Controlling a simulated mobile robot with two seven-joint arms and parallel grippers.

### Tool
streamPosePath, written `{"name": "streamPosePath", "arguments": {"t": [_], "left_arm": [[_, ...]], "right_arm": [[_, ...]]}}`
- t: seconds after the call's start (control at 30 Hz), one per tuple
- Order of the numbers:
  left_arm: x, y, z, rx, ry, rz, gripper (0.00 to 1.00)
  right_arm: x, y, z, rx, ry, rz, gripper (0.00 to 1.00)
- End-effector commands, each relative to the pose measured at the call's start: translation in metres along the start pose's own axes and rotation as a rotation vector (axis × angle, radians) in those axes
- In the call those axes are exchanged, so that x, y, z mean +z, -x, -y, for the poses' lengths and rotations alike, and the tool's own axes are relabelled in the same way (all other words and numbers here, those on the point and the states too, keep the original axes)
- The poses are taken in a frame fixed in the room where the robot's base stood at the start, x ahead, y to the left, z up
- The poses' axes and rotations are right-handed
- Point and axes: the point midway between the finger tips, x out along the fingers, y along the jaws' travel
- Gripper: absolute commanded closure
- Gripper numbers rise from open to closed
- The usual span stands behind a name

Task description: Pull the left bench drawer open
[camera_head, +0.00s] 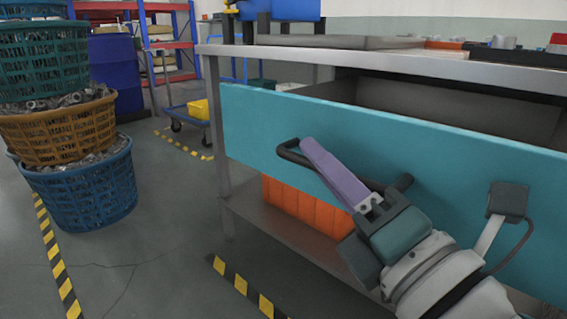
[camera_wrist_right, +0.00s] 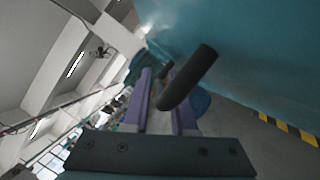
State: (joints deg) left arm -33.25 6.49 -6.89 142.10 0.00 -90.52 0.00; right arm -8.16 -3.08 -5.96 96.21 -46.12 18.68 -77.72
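The left bench drawer has a long teal front (camera_head: 262,125) and stands pulled out, its grey interior showing behind the front. Its black bar handle (camera_head: 289,150) is on the front's outer face. My right gripper (camera_head: 325,170) is at this handle, with one purple finger lying across it in the head view. In the right wrist view, my two purple fingers (camera_wrist_right: 163,103) are apart and the dark handle (camera_wrist_right: 190,76) crosses between or in front of them. Firm contact cannot be told. My left gripper is not in view.
The bench top (camera_head: 385,62) carries a grey tray (camera_head: 340,42) and small parts. An orange bin (camera_head: 300,205) sits on the shelf below. Stacked baskets (camera_head: 85,190) stand at left. The floor between them and the bench is clear.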

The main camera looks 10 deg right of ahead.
Motion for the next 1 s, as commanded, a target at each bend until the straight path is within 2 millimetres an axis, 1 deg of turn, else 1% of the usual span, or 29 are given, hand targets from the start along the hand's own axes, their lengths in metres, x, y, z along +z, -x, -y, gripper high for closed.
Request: {"name": "streamPosePath", "arguments": {"t": [0.03, 0.13, 0.17, 0.37, 0.47, 0.57, 0.8, 0.9, 1.0], "left_arm": [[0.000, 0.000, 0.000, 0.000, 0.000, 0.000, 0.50], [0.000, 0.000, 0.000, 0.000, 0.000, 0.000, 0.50], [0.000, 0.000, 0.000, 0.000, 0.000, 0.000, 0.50], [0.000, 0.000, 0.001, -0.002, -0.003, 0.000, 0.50], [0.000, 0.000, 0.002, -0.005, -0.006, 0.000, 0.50], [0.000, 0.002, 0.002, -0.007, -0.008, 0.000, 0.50], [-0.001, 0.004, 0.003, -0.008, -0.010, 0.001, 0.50], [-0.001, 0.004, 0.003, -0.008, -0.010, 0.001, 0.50], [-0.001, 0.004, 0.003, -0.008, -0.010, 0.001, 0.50]], "right_arm": [[0.000, 0.000, 0.000, 0.000, 0.000, 0.000, 0.68], [0.000, 0.000, 0.000, 0.000, 0.001, 0.000, 0.57], [0.000, 0.000, 0.000, 0.000, 0.001, 0.000, 0.55], [0.000, 0.000, 0.000, -0.001, 0.001, 0.000, 0.55], [0.000, 0.004, 0.001, -0.002, 0.000, 0.000, 0.55], [-0.001, 0.017, 0.001, -0.004, -0.001, -0.001, 0.55], [-0.001, 0.066, 0.001, -0.006, -0.001, -0.001, 0.55], [0.000, 0.083, 0.001, -0.005, -0.001, -0.001, 0.55], [0.000, 0.093, 0.001, -0.002, 0.000, -0.001, 0.55]]}}
